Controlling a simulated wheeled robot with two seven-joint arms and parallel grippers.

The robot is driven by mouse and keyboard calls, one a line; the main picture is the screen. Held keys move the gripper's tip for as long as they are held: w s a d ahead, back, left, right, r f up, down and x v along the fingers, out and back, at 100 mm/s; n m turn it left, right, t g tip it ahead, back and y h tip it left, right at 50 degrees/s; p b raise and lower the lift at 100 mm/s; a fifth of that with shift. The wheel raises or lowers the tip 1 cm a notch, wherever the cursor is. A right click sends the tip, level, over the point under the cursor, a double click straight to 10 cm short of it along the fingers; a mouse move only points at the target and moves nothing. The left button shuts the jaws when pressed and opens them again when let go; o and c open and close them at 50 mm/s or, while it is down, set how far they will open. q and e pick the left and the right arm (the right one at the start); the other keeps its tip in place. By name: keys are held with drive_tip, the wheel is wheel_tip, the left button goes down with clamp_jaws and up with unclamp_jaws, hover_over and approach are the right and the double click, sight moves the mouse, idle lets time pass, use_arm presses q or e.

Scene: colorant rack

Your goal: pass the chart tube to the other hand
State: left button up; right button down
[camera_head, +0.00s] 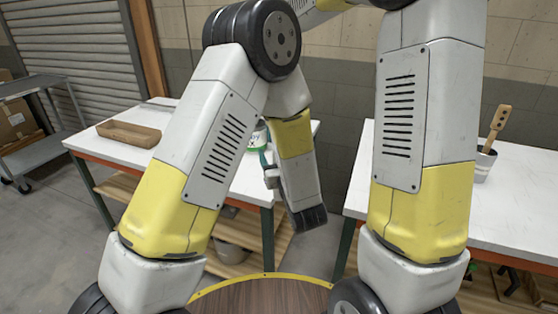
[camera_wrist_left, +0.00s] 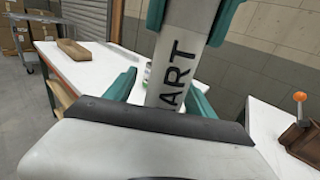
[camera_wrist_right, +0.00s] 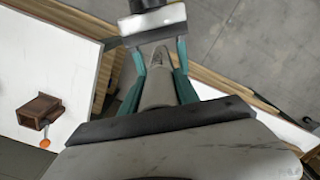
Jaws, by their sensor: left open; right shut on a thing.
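The chart tube (camera_wrist_left: 180,65) is a pale cylinder with dark letters "ART" showing in the left wrist view. My right gripper (camera_wrist_right: 157,88) is shut on it, and its teal fingers also show at the top of the left wrist view. My left gripper (camera_wrist_left: 162,88) is open, with its teal fingers on either side of the tube's lower part; I cannot tell whether they touch it. In the right wrist view the tube (camera_wrist_right: 158,90) runs between the two facing grippers. In the head view, part of my left gripper (camera_head: 267,160) shows, and my arms hide the tube.
A wooden tray (camera_head: 128,133) lies on the left white table (camera_head: 90,143). A green-and-white container (camera_head: 257,140) stands there behind my left arm. A pot with a wooden-handled tool (camera_head: 497,122) and a brown holder (camera_wrist_left: 303,142) stand on the right table. A grey cart (camera_head: 45,150) is at far left.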

use_arm(q)
drive_tip(key=shift+w, duration=0.1)
drive_tip(key=c, duration=1.3)
clamp_jaws()
use_arm(e)
drive_tip(key=c, duration=0.8)
unclamp_jaws()
